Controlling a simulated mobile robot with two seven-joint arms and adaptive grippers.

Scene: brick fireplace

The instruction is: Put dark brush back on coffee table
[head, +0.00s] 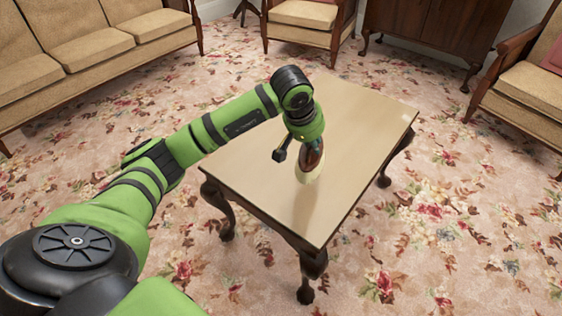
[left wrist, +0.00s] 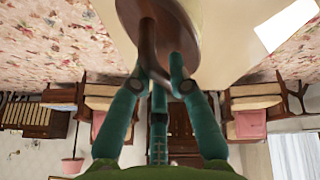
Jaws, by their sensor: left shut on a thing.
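The coffee table (head: 350,105) has a pale wooden top and dark curved legs, and stands in the middle of the head view. My left gripper (head: 311,149) is over the middle of its top, pointing down. It is shut on the dark brush (head: 315,157), which has a dark red-brown body and a pale lower end. In the left wrist view my fingers (left wrist: 157,85) close around the brush's brown handle (left wrist: 148,50). I cannot tell whether the brush's lower end touches the tabletop. My right gripper is out of view.
The tabletop around the brush is clear. A beige sofa (head: 85,40) stands at the left, an armchair (head: 303,18) at the back and another (head: 530,90) at the right. A dark cabinet (head: 435,30) stands behind. Floral carpet (head: 440,230) surrounds the table.

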